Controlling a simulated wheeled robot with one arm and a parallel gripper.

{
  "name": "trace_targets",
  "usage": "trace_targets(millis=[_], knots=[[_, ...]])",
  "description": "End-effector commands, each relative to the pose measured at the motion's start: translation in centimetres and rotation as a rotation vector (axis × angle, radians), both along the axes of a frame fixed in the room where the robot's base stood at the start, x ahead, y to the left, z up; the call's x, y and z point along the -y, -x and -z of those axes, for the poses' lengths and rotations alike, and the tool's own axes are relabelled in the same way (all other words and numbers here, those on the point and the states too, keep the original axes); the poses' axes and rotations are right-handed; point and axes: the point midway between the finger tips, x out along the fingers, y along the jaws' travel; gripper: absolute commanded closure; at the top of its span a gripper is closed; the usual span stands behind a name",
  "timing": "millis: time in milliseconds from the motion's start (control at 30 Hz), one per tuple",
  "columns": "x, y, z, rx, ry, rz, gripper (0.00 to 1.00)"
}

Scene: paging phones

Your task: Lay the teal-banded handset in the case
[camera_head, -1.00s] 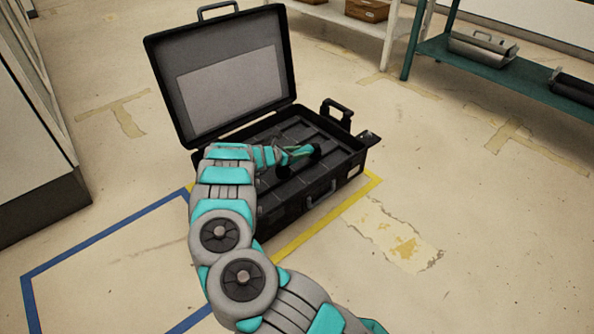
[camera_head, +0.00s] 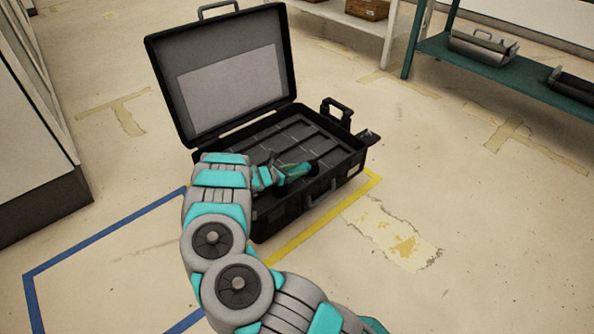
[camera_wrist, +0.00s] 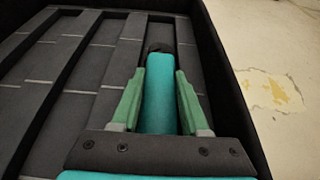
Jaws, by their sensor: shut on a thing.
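The black case (camera_head: 272,206) stands open on the floor, its lid (camera_head: 163,85) upright at the back. Its inside has dark grey slots split by long ribs. My gripper (camera_head: 294,171) is low over the right front part of the inside. In the wrist view my gripper (camera_wrist: 160,76) has its green fingers shut on the teal-banded handset (camera_wrist: 161,100), whose dark end (camera_wrist: 159,47) points away from me. The handset lies roughly along the ribs, near the right wall. I cannot tell whether it touches the case floor. My arm hides the case's front left part.
A cabinet (camera_head: 40,190) is at the left. Blue tape (camera_head: 95,233) and yellow tape (camera_head: 310,230) mark the floor. The right floor is clear.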

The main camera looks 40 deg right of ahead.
Motion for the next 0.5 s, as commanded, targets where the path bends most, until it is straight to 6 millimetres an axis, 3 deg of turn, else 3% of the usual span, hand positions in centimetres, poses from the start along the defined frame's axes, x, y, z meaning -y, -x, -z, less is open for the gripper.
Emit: trace_targets(millis=[367,400,500], knots=[[-0.01,-0.06,0.31,0.001,0.0,-0.001,1.0],[-0.01,-0.06,0.3,0.001,0.0,-0.001,0.54],[-0.01,-0.05,0.2,0.0,0.0,-0.001,0.43]])
